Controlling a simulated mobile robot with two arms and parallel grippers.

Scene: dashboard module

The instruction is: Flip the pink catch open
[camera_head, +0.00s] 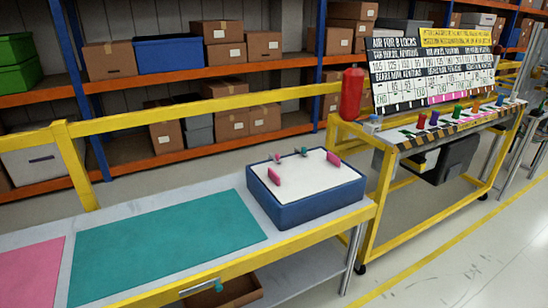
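A blue box with a white top (307,172) stands at the right end of the grey table. Pink upright pieces stand on the white top: one near its left front (274,176) and one near its right back (334,158). A small pinkish piece (277,158) and a small green piece (304,152) are at its back edge. I cannot tell which pink piece is the catch, or whether it is open or shut. Neither of my grippers is in view.
A teal mat (168,240) and a pink mat (30,272) lie flat on the table, both bare. A yellow rail (190,112) runs behind it. A yellow-framed cart (380,190) with a red bottle (351,94) stands to the right. A brown tray (222,292) sits below the front edge.

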